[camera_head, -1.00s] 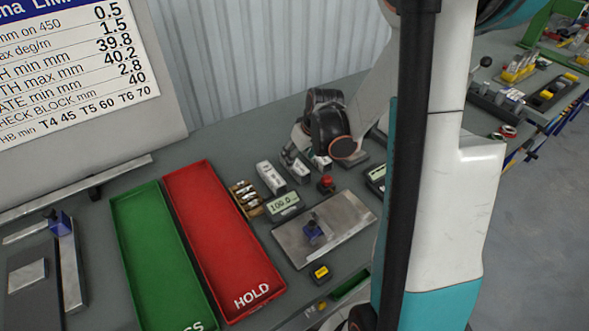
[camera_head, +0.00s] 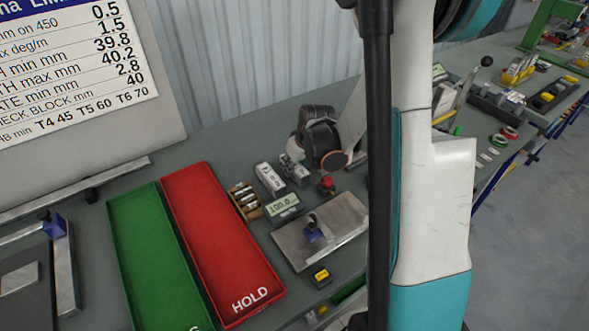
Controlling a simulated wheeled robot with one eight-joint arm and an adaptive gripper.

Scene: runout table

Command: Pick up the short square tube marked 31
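I cannot make out a tube with a readable 31 in this view. Two small pale blocks lie side by side behind the display, a left one (camera_head: 270,179) and a right one beneath my wrist; any marks on them are too small to read. My arm fills the right of the picture, and its dark wrist (camera_head: 318,137) hangs over the back of the table. My gripper (camera_head: 293,168) is small and low by the right block, mostly hidden by the wrist. I cannot tell whether its fingers are apart or touching anything.
A green tray (camera_head: 150,255) and a red HOLD tray (camera_head: 215,240) lie left. A box of small cylinders (camera_head: 244,198), a display (camera_head: 283,205), a red button (camera_head: 326,185) and a metal plate (camera_head: 290,245) with a blue-based piece stand nearby. A yellow-black item (camera_head: 320,277) lies in front.

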